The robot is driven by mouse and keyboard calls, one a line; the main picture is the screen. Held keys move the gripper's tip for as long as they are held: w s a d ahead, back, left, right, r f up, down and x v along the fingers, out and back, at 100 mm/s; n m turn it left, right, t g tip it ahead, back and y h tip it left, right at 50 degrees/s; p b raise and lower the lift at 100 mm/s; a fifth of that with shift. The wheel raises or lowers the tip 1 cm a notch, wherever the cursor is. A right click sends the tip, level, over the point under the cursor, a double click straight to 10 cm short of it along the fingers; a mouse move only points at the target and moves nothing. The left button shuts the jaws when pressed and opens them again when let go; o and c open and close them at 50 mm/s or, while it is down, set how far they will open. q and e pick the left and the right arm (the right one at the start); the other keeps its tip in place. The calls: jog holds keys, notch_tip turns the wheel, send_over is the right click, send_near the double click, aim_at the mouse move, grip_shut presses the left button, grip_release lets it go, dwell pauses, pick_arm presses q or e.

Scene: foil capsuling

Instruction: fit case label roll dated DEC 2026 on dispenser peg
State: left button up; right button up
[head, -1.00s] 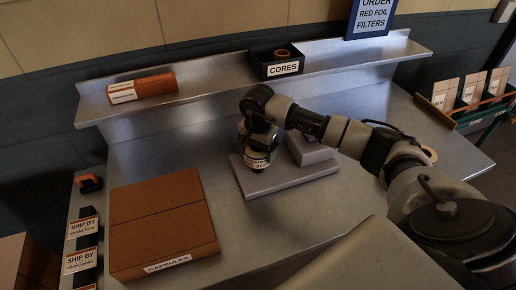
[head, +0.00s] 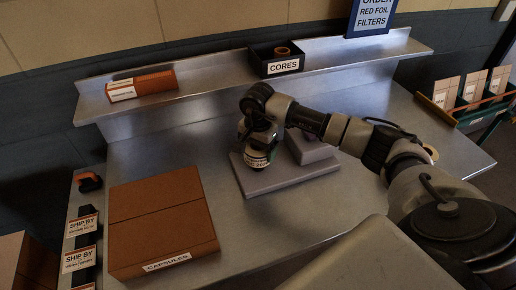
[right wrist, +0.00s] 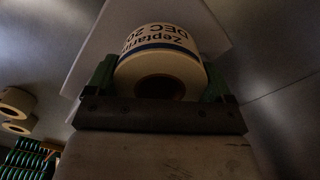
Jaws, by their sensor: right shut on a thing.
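My right gripper (head: 257,158) is shut on a white label roll with a dark blue band. In the right wrist view the roll (right wrist: 165,58) sits between the green fingers (right wrist: 160,80), its print reading "DEC 20" with the rest cut off. Its cardboard core hole faces that camera. In the head view the roll (head: 257,162) is low over the left part of the grey dispenser base (head: 285,182). I cannot tell whether it touches the base. The peg is not visible. My left gripper is not in view.
A raised grey block (head: 312,150) stands at the base's back right. A brown capsules box (head: 160,220) lies to the left. A cores bin (head: 277,66) and an orange-brown carton (head: 142,86) are on the shelf. Other rolls (right wrist: 17,102) show in the right wrist view.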

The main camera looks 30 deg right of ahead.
jog(key=shift+b, duration=0.5)
dwell(0.9)
jog(key=shift+f+b, duration=2.1)
jog(key=shift+f, duration=0.25)
jog(key=o, duration=0.8)
jog(key=shift+o, duration=0.2)
jog(key=shift+r, duration=0.15)
notch_tip(320, 180, up, 11)
jog(key=p, duration=0.6)
jog(key=shift+f, duration=0.2)
